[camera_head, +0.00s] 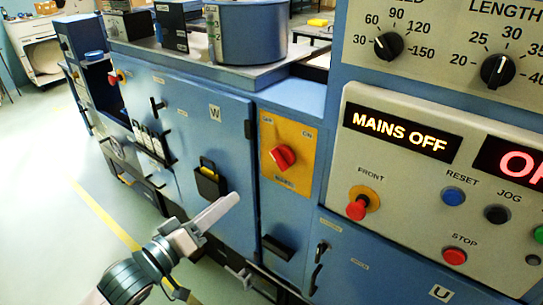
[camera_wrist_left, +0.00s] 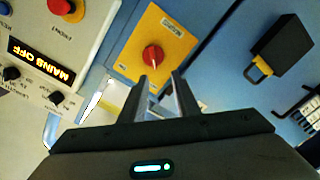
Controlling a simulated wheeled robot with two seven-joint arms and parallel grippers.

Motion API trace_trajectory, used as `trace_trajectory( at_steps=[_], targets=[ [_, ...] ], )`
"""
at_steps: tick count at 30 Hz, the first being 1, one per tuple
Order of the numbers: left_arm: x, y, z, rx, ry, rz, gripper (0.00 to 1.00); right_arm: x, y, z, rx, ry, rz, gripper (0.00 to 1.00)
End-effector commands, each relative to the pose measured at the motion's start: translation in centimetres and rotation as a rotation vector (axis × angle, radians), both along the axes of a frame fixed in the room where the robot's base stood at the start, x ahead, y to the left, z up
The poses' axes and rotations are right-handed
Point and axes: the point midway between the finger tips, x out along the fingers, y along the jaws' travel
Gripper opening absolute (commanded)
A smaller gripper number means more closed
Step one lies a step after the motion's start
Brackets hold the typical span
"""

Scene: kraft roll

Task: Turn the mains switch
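The mains switch is a red rotary knob (camera_head: 283,157) on a yellow plate (camera_head: 296,131) marked OFF and ON, on the front of the blue machine. The display (camera_head: 402,132) reads MAINS OFF. My left gripper (camera_head: 234,198) is below and left of the knob in the head view, apart from it. In the left wrist view the fingers (camera_wrist_left: 160,79) are spread with nothing between them. The knob (camera_wrist_left: 152,55) lies just beyond the fingertips, and the yellow plate is in full view around it. My right gripper is not in view.
A black padlock-like piece (camera_head: 209,178) hangs on the blue door left of the switch. A red FRONT knob (camera_head: 357,208) and several push buttons sit on the beige panel at right. Black door handles (camera_head: 318,265) stick out below. Open floor lies at left.

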Motion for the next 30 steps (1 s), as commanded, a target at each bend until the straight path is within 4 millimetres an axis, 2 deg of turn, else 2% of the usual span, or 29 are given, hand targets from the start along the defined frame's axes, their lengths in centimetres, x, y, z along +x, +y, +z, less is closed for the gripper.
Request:
trace_trajectory(
  at_steps=[1,3,17,23,30],
  targets=[
    [-0.4,-0.2,0.9,-0.010,-0.004,-0.012,0.29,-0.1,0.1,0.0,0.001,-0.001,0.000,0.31],
    [-0.7,-0.4,1.4,-0.021,-0.003,-0.020,0.29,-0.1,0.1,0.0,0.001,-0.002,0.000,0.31],
    [-0.5,-0.6,1.5,-0.023,-0.003,-0.020,0.29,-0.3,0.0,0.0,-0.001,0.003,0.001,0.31],
    [0.8,-1.5,1.6,-0.025,-0.005,-0.020,0.29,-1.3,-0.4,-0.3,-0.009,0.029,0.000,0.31],
    [3.8,-3.7,1.7,-0.024,-0.005,-0.020,0.29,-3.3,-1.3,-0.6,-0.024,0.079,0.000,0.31]
  ],
)
